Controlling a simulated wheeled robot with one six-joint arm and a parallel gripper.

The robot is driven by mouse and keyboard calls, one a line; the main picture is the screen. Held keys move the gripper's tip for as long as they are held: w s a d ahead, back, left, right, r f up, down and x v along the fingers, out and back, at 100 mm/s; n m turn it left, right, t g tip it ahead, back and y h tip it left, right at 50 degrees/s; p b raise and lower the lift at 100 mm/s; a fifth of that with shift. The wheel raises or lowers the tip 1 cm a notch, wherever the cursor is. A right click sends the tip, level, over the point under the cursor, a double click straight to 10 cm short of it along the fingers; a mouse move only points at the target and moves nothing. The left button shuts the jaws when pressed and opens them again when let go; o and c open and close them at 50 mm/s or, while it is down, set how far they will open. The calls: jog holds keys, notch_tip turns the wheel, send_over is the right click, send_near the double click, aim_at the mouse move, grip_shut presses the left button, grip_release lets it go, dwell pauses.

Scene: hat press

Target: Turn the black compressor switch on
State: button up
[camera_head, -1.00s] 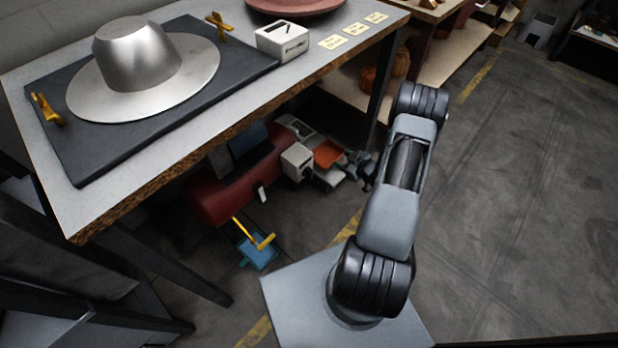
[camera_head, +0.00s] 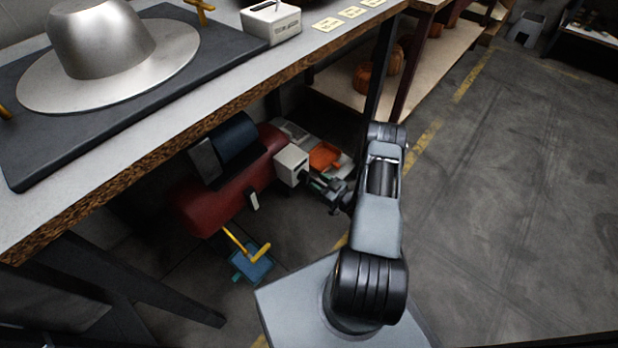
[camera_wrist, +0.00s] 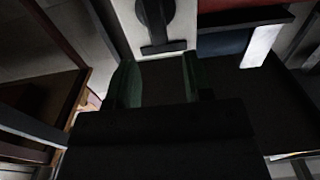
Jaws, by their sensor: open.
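The red compressor (camera_head: 225,195) lies on the floor under the table, with a white switch box (camera_head: 291,164) on its right end. In the wrist view the white box face (camera_wrist: 128,22) carries the black compressor switch (camera_wrist: 158,20), a round hub with a bar ending in a crosspiece. My gripper (camera_head: 312,181) is at the right side of the box in the head view, and hides the switch there. In the wrist view my gripper (camera_wrist: 158,74) is open, its two greenish fingers apart, with the switch's crosspiece just beyond and between the tips. I cannot tell whether they touch.
The table edge (camera_head: 190,125) overhangs the compressor. A silver hat form (camera_head: 105,45) and a white control box (camera_head: 271,20) stand on top. An orange tray (camera_head: 325,156) lies behind my gripper. A blue pedal with a yellow lever (camera_head: 252,262) is on the floor. Open floor lies right.

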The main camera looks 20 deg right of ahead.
aim_at(308, 175)
jog(key=shift+b+x, duration=0.5)
jog(key=shift+x, duration=2.05)
jog(key=shift+c, duration=0.4)
grip_shut()
